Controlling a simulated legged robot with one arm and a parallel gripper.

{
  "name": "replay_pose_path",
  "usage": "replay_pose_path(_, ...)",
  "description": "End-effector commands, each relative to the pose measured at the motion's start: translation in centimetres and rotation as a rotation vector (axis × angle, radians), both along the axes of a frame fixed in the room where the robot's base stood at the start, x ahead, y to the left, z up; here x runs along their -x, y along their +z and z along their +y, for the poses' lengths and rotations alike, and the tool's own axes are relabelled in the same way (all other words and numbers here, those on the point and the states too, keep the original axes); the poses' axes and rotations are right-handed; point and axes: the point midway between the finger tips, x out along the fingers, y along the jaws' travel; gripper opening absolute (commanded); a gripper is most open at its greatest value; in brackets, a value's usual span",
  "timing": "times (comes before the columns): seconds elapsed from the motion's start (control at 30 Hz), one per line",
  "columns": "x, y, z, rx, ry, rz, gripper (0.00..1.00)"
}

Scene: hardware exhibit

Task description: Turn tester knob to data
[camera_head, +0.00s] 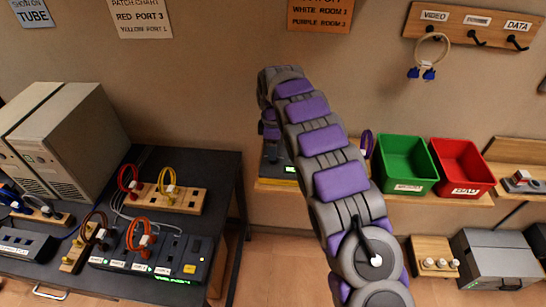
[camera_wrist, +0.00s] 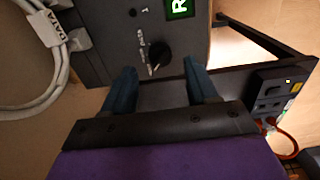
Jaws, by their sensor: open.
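The tester (camera_wrist: 100,50) is a dark box with a lit green display (camera_wrist: 180,8), of which only part of the text shows. Its black round knob (camera_wrist: 158,54) sits on the face beside pale markings too small to read. My gripper (camera_wrist: 158,66) is open, with one finger on each side of the knob in the picture; I cannot tell whether either touches it. In the head view the tester (camera_head: 277,172) shows partly behind my arm on the wall shelf, and the gripper is largely hidden there.
A white cable with a DATA tag (camera_wrist: 56,34) runs at the tester's left. A green bin (camera_head: 406,166) and a red bin (camera_head: 462,169) stand right of my arm. A dark table (camera_head: 218,185) with cables and a switch box (camera_head: 150,255) is at left.

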Motion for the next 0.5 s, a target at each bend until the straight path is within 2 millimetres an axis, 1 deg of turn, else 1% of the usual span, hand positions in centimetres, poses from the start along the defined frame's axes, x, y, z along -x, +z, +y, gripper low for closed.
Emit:
replay_pose_path(0.03,0.1,-1.0,0.0,0.001,0.000,0.002,0.58)
replay_pose_path(0.2,0.1,-3.0,-0.1,0.001,0.000,0.001,0.58)
replay_pose_path(0.33,0.1,-3.7,-0.1,0.001,0.000,0.002,0.58)
replay_pose_path(0.5,0.0,-3.9,-0.1,0.000,0.000,0.000,0.58)
